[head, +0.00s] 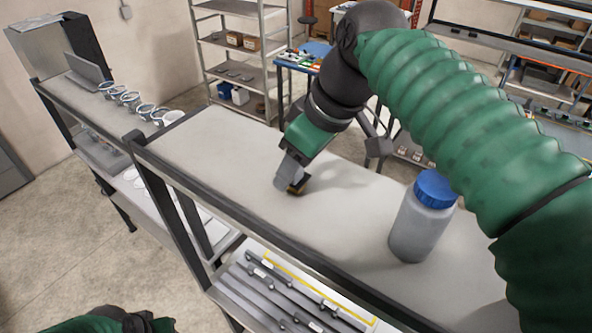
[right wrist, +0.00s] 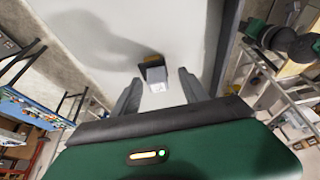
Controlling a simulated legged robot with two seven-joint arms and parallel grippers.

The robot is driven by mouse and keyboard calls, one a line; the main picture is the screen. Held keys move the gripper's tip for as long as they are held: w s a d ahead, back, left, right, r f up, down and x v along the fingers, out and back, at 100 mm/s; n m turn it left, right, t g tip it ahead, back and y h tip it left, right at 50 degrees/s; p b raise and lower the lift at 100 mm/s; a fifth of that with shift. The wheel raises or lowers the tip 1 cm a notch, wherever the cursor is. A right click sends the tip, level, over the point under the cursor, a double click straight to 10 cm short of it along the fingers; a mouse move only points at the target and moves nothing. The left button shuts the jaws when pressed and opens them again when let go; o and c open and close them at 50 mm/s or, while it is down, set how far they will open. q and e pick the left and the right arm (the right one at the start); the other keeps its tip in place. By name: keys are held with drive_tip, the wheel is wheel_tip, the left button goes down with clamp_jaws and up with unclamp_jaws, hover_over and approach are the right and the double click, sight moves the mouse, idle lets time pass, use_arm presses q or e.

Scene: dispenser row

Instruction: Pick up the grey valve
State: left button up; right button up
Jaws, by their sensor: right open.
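The grey valve, a small light-grey block with a dark and yellowish end, lies on the pale shelf top (head: 215,150). In the right wrist view the valve (right wrist: 155,74) shows between the two fingertips. In the head view only its dark and yellow end (head: 298,187) shows clearly, beside the fingers. My right gripper (head: 287,178) reaches down to it from above; it also shows in the right wrist view (right wrist: 160,78). Its fingers are apart, one on each side of the valve, with gaps visible. I cannot tell the exact fingertip height. My left gripper is out of view.
A grey bottle with a blue lid (head: 422,215) stands on the same top, right of the gripper and under my right arm. A dark rail edges the front. The top around the valve is clear.

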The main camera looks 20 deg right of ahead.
drive_tip(key=shift+f, duration=0.25)
drive_tip(key=shift+w+f, duration=0.1)
drive_tip(key=shift+w, duration=0.1)
drive_tip(key=shift+w+f, duration=0.1)
drive_tip(key=shift+w, duration=0.2)
drive_tip(key=c, duration=0.5)
drive_tip(key=shift+s, duration=0.25)
clamp_jaws()
